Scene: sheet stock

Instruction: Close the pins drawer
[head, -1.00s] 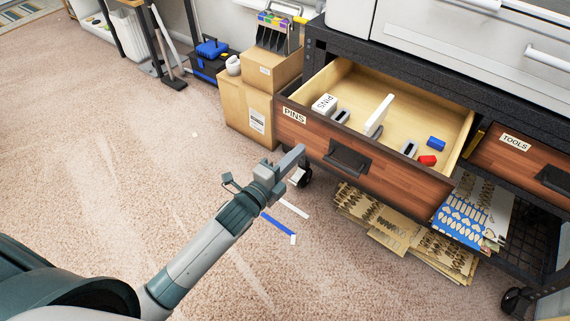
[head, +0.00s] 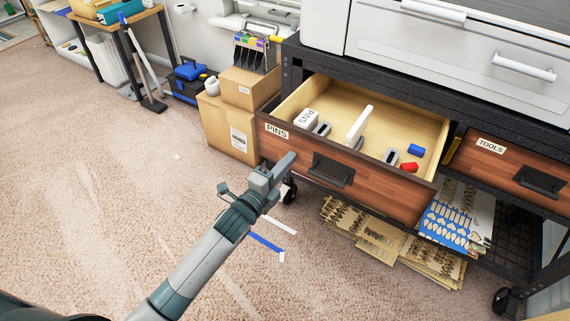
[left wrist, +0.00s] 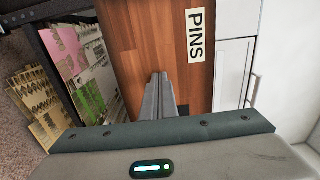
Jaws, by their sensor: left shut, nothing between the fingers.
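The pins drawer (head: 385,191) stands pulled out of the black cart, with a wooden front, a dark handle (head: 332,170) and a PINS label (head: 277,131). Inside it lie a white PINS box (head: 306,119), a white upright divider (head: 359,126), and small blue and red pieces. My left gripper (head: 290,158) is shut and empty, close in front of the drawer front, left of the handle. In the left wrist view its fingers (left wrist: 160,85) point at the wooden front beside the PINS label (left wrist: 195,36). I cannot tell whether they touch it. My right gripper is out of view.
The tools drawer (head: 516,166) is to the right, in the same cart. Cardboard boxes (head: 228,125) stand left of the pins drawer. Patterned sheets (head: 360,232) lie on the shelf below. Carpet in front is mostly free, with blue and white strips (head: 265,242).

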